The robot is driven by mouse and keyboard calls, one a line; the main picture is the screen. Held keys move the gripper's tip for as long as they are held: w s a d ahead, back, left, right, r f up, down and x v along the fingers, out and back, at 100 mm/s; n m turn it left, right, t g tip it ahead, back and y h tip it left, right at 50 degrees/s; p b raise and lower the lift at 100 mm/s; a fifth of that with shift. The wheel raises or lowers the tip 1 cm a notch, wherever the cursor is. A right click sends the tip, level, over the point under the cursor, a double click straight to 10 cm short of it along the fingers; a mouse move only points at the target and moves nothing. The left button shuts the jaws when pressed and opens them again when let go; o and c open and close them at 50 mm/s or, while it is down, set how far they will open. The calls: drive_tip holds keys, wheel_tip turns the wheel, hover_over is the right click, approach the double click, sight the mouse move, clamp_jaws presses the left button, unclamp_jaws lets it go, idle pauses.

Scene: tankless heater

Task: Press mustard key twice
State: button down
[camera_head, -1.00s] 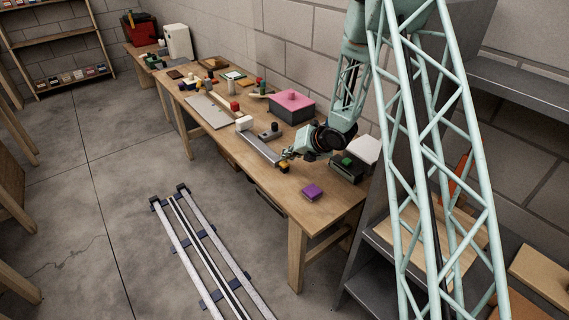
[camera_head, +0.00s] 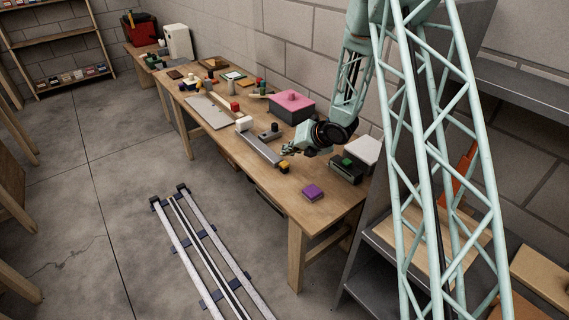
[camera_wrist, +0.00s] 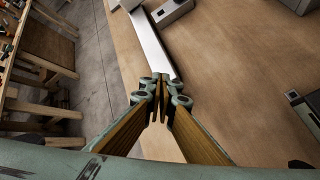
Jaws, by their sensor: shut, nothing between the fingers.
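The mustard key (camera_head: 284,165) is a small yellow block on a dark base at the near end of a long grey bar (camera_head: 262,149) on the wooden workbench. My gripper (camera_head: 288,150) is shut and empty, just above and behind the key in the head view, with a small gap between them. In the wrist view my gripper's fingers (camera_wrist: 159,88) meet over the bench, close to the end of the grey bar (camera_wrist: 149,42). The key cannot be made out in the wrist view; the fingers may hide it.
A purple block (camera_head: 313,192) lies near the bench's front end. A pink-topped box (camera_head: 291,105) and a black knob (camera_head: 274,128) are farther back. Bare bench (camera_head: 330,208) lies around the purple block.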

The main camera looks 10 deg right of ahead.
drive_tip(key=shift+r+p, duration=0.4)
drive_tip(key=shift+r, duration=1.05)
drive_tip(key=r, duration=0.1)
wheel_tip(320, 180, up, 16)
drive_tip(key=r+m+h, duration=0.1)
drive_tip(key=m+h, duration=0.3)
drive_tip(key=m, duration=0.5)
hover_over(287, 163)
drive_tip(key=s+d, duration=0.5)
drive_tip(key=s, duration=0.1)
drive_tip(key=s+d+r+m+h+b, duration=0.1)
drive_tip(key=s+d+r+m+h, duration=0.15)
drive_tip(key=s+r+m, duration=0.7)
drive_tip(key=s+a+r+m+g+b, duration=0.1)
drive_tip(key=s+r+m, duration=0.25)
drive_tip(key=s, duration=0.85)
drive_tip(key=s+a+r+m+g, duration=0.1)
drive_tip(key=s+r+m, duration=0.3)
drive_tip(key=s, duration=0.7)
drive_tip(key=s+a+m+g+y, duration=0.1)
drive_tip(key=s+a+m, duration=0.2)
drive_tip(key=s, duration=0.9)
drive_tip(key=s+a+m, duration=0.3)
drive_tip(key=s+m, duration=0.1)
drive_tip(key=s, duration=0.8)
drive_tip(key=shift+a+r+g+y+b, duration=0.25)
drive_tip(key=shift+r+g+y+b, duration=0.1)
drive_tip(key=shift+r+g, duration=0.05)
